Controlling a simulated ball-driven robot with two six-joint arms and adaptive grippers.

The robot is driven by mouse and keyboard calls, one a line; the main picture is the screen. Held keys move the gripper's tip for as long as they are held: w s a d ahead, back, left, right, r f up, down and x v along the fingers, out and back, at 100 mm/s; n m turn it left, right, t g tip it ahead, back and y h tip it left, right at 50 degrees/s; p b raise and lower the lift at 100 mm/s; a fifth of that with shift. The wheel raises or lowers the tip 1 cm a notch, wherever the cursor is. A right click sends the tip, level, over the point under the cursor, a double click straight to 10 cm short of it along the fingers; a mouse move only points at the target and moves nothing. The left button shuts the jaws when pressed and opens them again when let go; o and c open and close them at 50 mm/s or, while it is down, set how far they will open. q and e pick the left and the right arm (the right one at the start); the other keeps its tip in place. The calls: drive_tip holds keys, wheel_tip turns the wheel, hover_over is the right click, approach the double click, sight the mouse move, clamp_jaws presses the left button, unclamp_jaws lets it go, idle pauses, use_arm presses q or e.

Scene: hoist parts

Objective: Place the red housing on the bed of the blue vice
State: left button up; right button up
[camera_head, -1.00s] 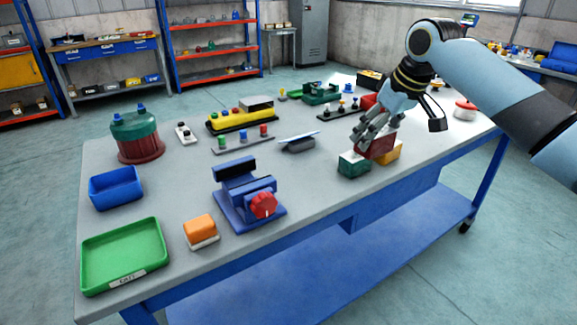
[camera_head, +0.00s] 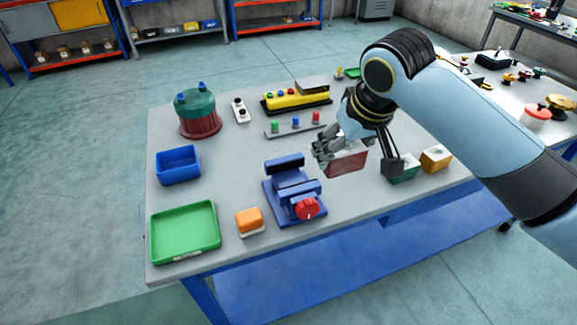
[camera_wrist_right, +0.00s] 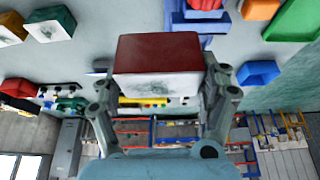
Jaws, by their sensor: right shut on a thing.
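The red housing (camera_head: 346,163) is a red block with a pale face, held in my right gripper (camera_head: 325,152) above the table, to the right of the vice. In the right wrist view the housing (camera_wrist_right: 160,55) sits between the two fingers of the right gripper (camera_wrist_right: 160,85). The blue vice (camera_head: 285,204) stands on the table with two blue jaws and a red handle knob at its front. The vice shows partly at the top of the right wrist view (camera_wrist_right: 188,20), behind the housing. My left gripper is not in view.
A green housing (camera_head: 404,172) and an orange-yellow one (camera_head: 436,157) stand right of my right gripper. An orange block (camera_head: 249,221), green tray (camera_head: 213,229) and blue bin (camera_head: 198,168) lie left of the vice. A button strip (camera_head: 295,126) lies behind it.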

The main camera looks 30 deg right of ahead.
drive_tip(key=w+a+f, duration=0.1)
drive_tip(key=w+f, duration=0.1)
drive_tip(key=w, duration=0.1)
drive_tip(key=w+a+f, duration=0.2)
drive_tip(key=w, duration=0.1)
drive_tip(key=w+a+f, duration=0.1)
drive_tip(key=w+f, duration=0.1)
drive_tip(key=w, duration=0.2)
drive_tip(key=shift+a+f+p, duration=0.25)
drive_tip(key=shift+f+p, duration=0.1)
wheel_tip(320, 180, down, 3)
drive_tip(key=shift+f, duration=0.15)
drive_tip(key=shift+w+f, duration=0.1)
drive_tip(key=shift+f, duration=0.2)
drive_tip(key=shift+f, duration=0.15)
drive_tip(key=o, duration=1.5)
drive_tip(key=shift+c, duration=0.2)
